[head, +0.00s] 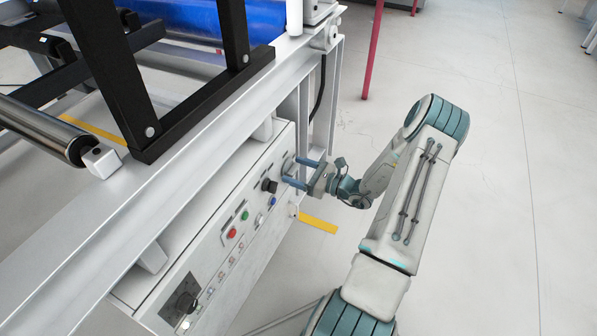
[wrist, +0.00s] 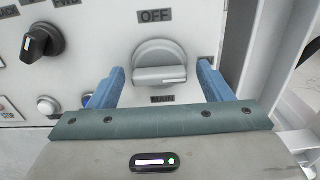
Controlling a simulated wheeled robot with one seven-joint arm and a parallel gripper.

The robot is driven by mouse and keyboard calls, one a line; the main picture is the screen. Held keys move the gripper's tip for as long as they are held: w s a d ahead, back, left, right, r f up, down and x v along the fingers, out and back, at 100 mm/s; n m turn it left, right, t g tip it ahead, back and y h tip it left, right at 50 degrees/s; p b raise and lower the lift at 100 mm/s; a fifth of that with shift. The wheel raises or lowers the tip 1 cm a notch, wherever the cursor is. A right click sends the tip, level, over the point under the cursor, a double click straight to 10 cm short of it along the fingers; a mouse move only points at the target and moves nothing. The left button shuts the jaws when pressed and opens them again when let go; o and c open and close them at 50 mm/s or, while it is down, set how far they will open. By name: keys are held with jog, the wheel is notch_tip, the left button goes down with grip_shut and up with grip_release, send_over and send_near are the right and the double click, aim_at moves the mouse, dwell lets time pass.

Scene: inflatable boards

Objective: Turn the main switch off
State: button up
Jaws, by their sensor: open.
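The main switch (wrist: 158,58) is a grey rotary knob with a raised bar handle, between an OFF label (wrist: 155,16) above and a MAIN label (wrist: 163,99) below. The handle lies roughly level in the wrist view, with a white mark toward its right end. My gripper (wrist: 161,70) is open, with one blue finger on each side of the knob and gaps showing on both sides. In the head view my gripper (head: 292,171) reaches the far right end of the panel; its fingers partly hide the switch there.
A black selector knob (wrist: 42,43) is left of the switch, with a white button (wrist: 47,105) below. Red (head: 232,233) and green (head: 245,215) buttons sit along the panel. A metal frame post (wrist: 273,50) stands close right. Open floor (head: 490,200) lies right of the arm.

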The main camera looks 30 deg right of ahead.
jog(key=c, duration=1)
jog(key=shift+d+n+b, duration=0.15)
jog(key=shift+n+b, duration=2.35)
jog(key=shift+n, duration=6.4)
